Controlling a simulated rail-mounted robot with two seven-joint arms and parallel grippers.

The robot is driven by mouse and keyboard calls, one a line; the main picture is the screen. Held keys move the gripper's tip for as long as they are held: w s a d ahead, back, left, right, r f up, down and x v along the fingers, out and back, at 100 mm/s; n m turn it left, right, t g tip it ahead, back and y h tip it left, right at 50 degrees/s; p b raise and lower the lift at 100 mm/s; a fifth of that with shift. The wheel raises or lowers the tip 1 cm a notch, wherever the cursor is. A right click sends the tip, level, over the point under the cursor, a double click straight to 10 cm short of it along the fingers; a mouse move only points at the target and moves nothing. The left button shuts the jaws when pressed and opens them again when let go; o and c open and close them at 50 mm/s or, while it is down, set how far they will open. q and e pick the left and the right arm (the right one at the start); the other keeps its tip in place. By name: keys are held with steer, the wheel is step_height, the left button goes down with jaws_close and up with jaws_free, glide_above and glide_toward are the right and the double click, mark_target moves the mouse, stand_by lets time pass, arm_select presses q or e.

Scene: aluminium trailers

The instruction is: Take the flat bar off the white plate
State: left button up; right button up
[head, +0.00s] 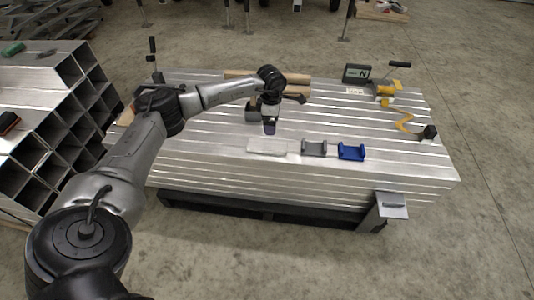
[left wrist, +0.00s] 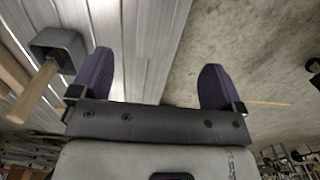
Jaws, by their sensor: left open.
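A pale, flat white plate (head: 267,146) lies near the front edge of the aluminium stack; I cannot make out a separate bar on it. A second light plate (head: 392,212) sits low at the stack's front right corner, with a thin dark grey bar-like piece (head: 393,205) on it. My left gripper (head: 269,128) is just behind the first plate, apparently above the stack. In the left wrist view its purple fingers (left wrist: 157,78) are spread wide, with nothing between them but the stack's edge and floor beyond. My right gripper is not in view.
A grey bracket (head: 314,148) and a blue bracket (head: 351,152) stand right of the first plate. A mallet with a grey head (left wrist: 58,46) is beside my left gripper. Square tubes (head: 45,130) are stacked left.

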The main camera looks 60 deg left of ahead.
arm_select(q)
steer(key=b, duration=0.5)
glide_above(268, 145)
steer(key=f, duration=0.8)
steer(key=shift+w+d+f, duration=0.1)
steer(key=shift+d+f, duration=0.2)
steer(key=shift+f, duration=0.1)
steer(key=f+b, duration=0.4)
steer(key=f, duration=0.1)
steer(key=shift+a+f, duration=0.1)
steer(key=shift+a, duration=0.1)
steer(key=shift+c, duration=0.4)
steer(key=c, duration=1.3)
steer(key=shift+o, duration=0.2)
steer(key=shift+r, duration=0.2)
